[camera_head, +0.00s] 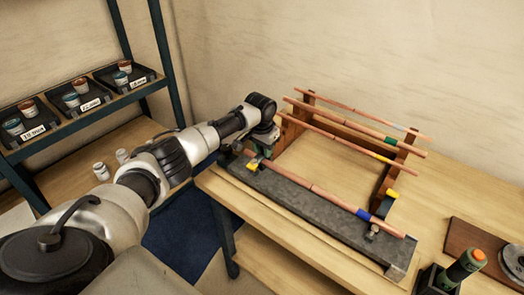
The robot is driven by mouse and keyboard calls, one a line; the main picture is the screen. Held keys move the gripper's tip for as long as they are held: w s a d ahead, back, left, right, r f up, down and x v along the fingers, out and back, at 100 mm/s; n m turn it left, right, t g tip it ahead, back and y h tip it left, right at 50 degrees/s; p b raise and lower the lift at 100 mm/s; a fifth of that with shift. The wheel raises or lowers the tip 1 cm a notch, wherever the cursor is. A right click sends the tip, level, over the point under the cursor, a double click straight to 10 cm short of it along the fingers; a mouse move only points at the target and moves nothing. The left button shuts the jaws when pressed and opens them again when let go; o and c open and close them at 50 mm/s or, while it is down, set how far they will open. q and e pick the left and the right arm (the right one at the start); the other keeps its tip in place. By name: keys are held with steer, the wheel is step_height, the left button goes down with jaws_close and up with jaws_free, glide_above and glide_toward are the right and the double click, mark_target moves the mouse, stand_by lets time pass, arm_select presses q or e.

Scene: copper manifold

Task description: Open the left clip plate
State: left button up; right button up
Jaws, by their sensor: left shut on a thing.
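A workbench (235,185) carries a manifold rig with a dark grey rail (315,213) along its front. A copper pipe (325,194) with a blue band lies above this rail. A metal clip (373,232) is at the rail's right end. My right gripper is out of view.
More copper pipes (360,118) run across wooden uprights (400,155) behind. A green canister with an orange top (464,267) and a brown board (480,244) are at the right. A shelf with labelled bins (85,95) stands at the left.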

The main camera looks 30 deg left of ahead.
arm_select(q)
steer(key=shift+w+r, duration=0.15)
steer(key=w+g+b, duration=0.1)
steer(key=b, duration=0.1)
steer(key=shift+w+d+b, duration=0.1)
steer(key=shift+w+b, duration=0.05)
steer(key=shift+b, duration=0.15)
steer(key=shift+w+r+b, duration=0.1)
steer(key=shift+w+b, duration=0.1)
steer(key=shift+b, duration=0.1)
steer(key=shift+f+g+b, duration=0.2)
steer(key=shift+g+b, duration=0.1)
steer(key=shift+b, duration=0.2)
steer(key=b, duration=0.3)
steer(key=shift+w+d+f+g, duration=0.1)
steer(key=shift+w+g, duration=0.2)
steer(key=shift+w, duration=0.1)
steer(key=b, duration=0.3)
steer(key=shift+w, duration=0.3)
steer(key=shift+g+b, duration=0.4)
steer(key=shift+b, duration=0.95)
